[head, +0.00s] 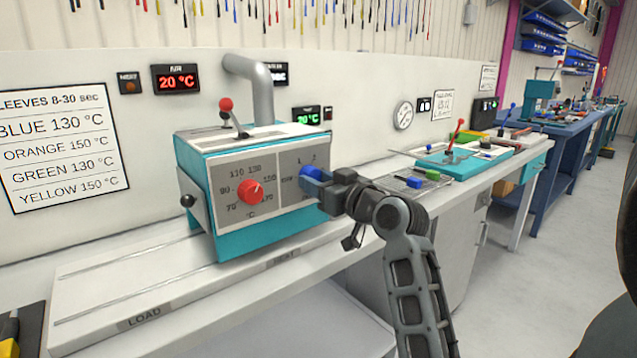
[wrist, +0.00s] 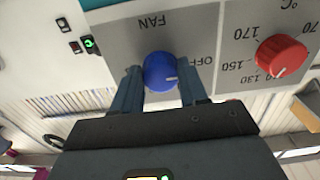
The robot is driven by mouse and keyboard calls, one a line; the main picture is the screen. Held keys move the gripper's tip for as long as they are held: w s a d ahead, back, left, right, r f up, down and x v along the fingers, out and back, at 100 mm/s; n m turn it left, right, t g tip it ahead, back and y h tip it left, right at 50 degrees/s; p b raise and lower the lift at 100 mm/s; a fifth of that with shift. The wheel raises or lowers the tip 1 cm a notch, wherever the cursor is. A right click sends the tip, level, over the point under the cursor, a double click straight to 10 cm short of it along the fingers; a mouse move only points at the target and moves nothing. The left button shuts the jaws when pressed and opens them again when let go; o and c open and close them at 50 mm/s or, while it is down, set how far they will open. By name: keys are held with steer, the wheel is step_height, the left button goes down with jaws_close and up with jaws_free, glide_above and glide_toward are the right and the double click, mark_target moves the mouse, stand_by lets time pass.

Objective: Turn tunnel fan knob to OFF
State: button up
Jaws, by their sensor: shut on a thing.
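The blue round fan knob (wrist: 159,71) is on the grey front panel of the teal machine (head: 262,240); in the head view it shows (head: 309,178) at the panel's right, partly hidden by my gripper. My gripper (head: 326,190) reaches it from the right. In the wrist view, which is upside down, my gripper (wrist: 161,80) has one finger on each side of the knob and is shut on it. The knob's white mark points right, to the side where OFF is printed, a little below that word in the picture. FAN is printed above the knob.
A red temperature knob (head: 250,191) sits beside the fan knob on the same panel. A red-tipped lever (head: 229,112) stands on the machine's top, near a grey pipe (head: 257,85). To the right is a teal tray (head: 462,165). The bench's front left is clear.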

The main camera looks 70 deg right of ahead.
steer(key=shift+f, duration=0.15)
steer(key=o, duration=1.1)
steer(key=shift+c, duration=0.2)
steer(key=shift+s+a, duration=0.1)
steer(key=b+v, duration=0.1)
steer(key=v, duration=0.6)
steer(key=shift+s+a, duration=0.15)
steer(key=shift+s, duration=0.1)
